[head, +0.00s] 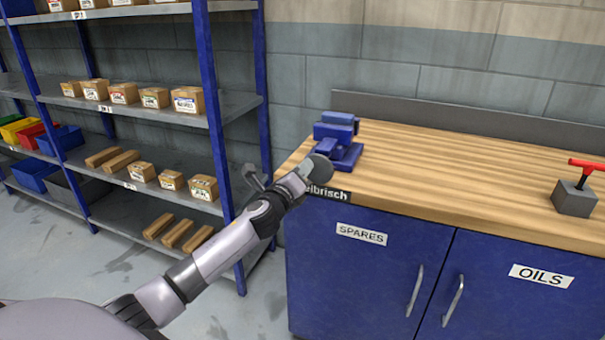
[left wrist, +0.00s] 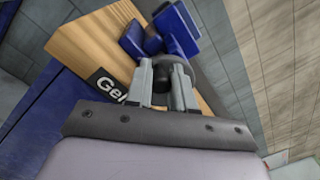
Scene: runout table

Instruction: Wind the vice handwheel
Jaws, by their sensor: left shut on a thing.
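A blue vice (head: 338,140) stands on the left end of the wooden bench top; it also shows at the top of the left wrist view (left wrist: 176,28). Its dark grey round handwheel (head: 319,167) faces the front left corner of the bench. My left gripper (head: 304,171) reaches it from the front. In the left wrist view the two fingers (left wrist: 162,73) are shut on a small dark knob (left wrist: 160,85) at the handwheel (left wrist: 183,70). The fingers hide part of the wheel. My right gripper is not in view.
The wooden bench top (head: 440,175) is clear between the vice and a grey block with a red T-handle (head: 576,190) at the right. Blue cupboard doors (head: 350,270) are below. A blue shelf rack (head: 212,110) with boxes stands left of the bench, close beyond my left arm.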

